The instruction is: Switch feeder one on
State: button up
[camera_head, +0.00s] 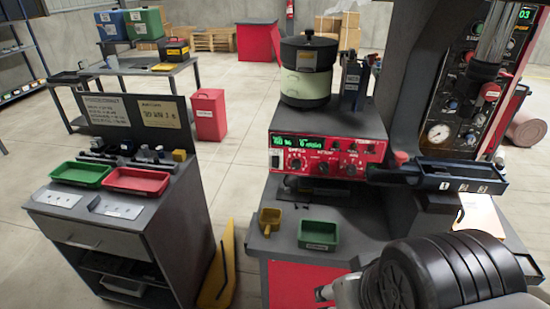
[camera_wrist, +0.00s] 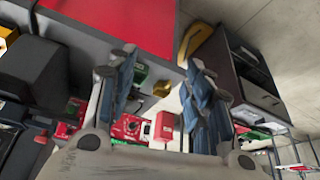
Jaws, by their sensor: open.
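The bowl feeder (camera_head: 306,78) is a round cream bowl with a black lid, standing on a dark machine bench. Below it is a red control panel (camera_head: 325,155) with a lit green display, several knobs and a pale switch (camera_head: 277,160) at its left end. The switch's position is too small to tell. My gripper (camera_wrist: 158,62) is open and empty, its two blue-grey fingers spread apart. The red panel also shows behind the fingers in the wrist view (camera_wrist: 128,127), well apart from them. In the head view, my arm is low at the right, in front of the bench.
A green tray (camera_head: 319,235) and a yellow scoop (camera_head: 270,220) sit on the lower shelf. A black chute (camera_head: 440,180) juts out right of the panel. A red gauge cabinet (camera_head: 475,85) stands behind. A cart with a green tray (camera_head: 82,173) and red tray (camera_head: 136,180) is left.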

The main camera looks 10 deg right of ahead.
aim_at(275, 159)
jog(key=i+l+z, duration=0.2)
jog(key=i, duration=0.25)
jog(key=i+l+z, duration=0.2)
jog(key=i, duration=0.25)
